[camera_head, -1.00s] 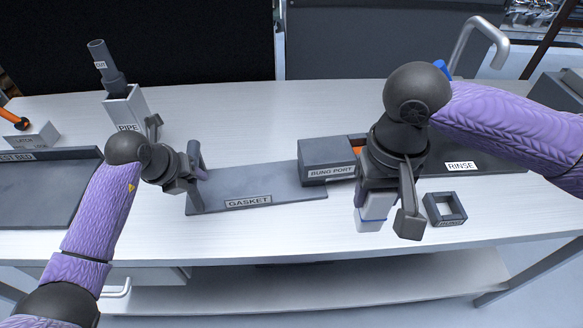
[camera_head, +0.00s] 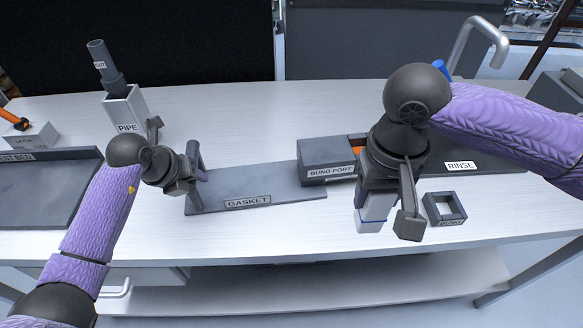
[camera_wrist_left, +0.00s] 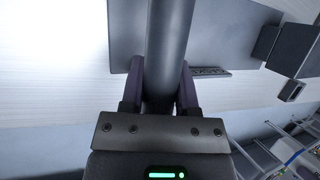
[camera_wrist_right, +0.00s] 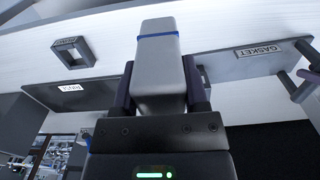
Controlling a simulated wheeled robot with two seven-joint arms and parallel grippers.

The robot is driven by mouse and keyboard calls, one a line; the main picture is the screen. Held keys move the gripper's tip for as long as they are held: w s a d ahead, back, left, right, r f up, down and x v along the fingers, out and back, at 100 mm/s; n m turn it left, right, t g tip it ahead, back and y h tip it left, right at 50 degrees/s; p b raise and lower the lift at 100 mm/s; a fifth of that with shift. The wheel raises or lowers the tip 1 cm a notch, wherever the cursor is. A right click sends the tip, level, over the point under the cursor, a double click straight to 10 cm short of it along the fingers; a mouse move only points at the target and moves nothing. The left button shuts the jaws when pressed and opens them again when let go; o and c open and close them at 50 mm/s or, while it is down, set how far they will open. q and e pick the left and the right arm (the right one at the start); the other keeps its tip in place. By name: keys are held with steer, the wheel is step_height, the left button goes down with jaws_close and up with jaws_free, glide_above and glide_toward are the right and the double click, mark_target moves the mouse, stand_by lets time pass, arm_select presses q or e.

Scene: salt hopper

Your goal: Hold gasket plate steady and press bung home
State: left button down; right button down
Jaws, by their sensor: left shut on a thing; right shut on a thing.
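The grey gasket plate (camera_head: 285,183), labelled GASKET, lies flat on the white bench, with a bar handle (camera_wrist_left: 168,50) at its left end. My left gripper (camera_wrist_left: 160,88) is shut on that handle; it also shows in the head view (camera_head: 192,176). The bung (camera_wrist_right: 158,65) is a pale grey block with a blue band. My right gripper (camera_wrist_right: 160,88) is shut on it, and the bung also shows in the head view (camera_head: 369,218), above the bench's front part. The dark bung port block (camera_head: 326,155) stands at the plate's right end; its right side is hidden by my right gripper.
A small square open frame (camera_head: 433,212) sits right of my right gripper. A dark RINSE tray (camera_head: 500,158) lies behind it. A PIPE holder (camera_head: 123,110) with an upright pipe stands back left. A dark tray (camera_head: 40,195) lies far left. The bench front middle is clear.

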arm_select(q)
steer(key=shift+s+f, duration=0.25)
steer(key=shift+f, duration=0.15)
steer(key=c, duration=0.8)
jaws_free()
steer(key=o, duration=0.5)
steer(key=shift+w+a, duration=0.1)
steer(key=shift+w, duration=0.1)
steer(key=shift+r, duration=0.2)
